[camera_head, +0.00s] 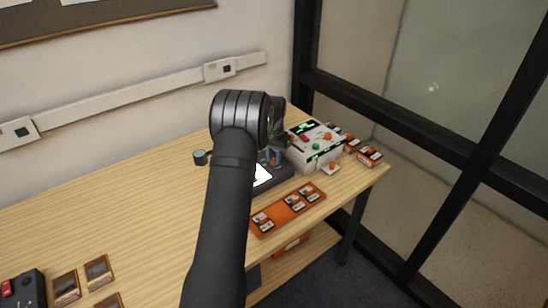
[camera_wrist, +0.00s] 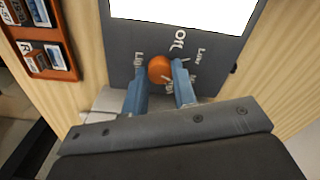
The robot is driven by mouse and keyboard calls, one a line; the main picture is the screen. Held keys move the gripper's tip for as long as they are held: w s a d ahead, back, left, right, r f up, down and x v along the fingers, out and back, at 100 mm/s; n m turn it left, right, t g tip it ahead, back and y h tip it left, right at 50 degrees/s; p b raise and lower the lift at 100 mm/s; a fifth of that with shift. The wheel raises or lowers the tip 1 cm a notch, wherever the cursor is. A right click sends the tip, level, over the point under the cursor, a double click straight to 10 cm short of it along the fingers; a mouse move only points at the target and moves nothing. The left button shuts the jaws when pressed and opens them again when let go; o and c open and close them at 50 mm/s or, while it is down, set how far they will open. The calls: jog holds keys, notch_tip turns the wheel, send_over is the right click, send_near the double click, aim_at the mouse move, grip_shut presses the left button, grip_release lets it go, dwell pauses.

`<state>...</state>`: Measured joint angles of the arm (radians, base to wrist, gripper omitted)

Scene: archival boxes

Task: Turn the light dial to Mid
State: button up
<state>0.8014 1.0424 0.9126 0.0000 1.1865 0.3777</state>
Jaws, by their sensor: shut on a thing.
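The light dial (camera_wrist: 158,67) is a round orange knob on a dark grey panel (camera_wrist: 122,45) in the wrist view. The panel borders a bright white lit area (camera_wrist: 185,12). Around the dial are white labels: "Off" and "Low" read clearly, the others are partly covered or blurred. My gripper (camera_wrist: 160,72) has its two blue fingers on either side of the dial and is shut on it. Which label the dial points to I cannot tell. In the head view my arm hides much of the panel, and part of the white lit area (camera_head: 262,175) shows beside it.
An orange tray (camera_head: 285,207) with several small cards lies in front of the panel. A pale device (camera_head: 315,150) with green displays and coloured knobs stands to the right, with small boxes (camera_head: 369,157) beyond it. A dark round object (camera_head: 200,157) sits to the left. The table's middle left is clear.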

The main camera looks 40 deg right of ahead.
aim_at(274, 160)
jog(key=o, duration=1)
notch_tip(274, 160, up, 17)
jog(key=shift+r, duration=0.2)
notch_tip(274, 160, down, 18)
jog(key=shift+r, duration=0.25)
jog(key=shift+r, duration=0.1)
dwell(0.4)
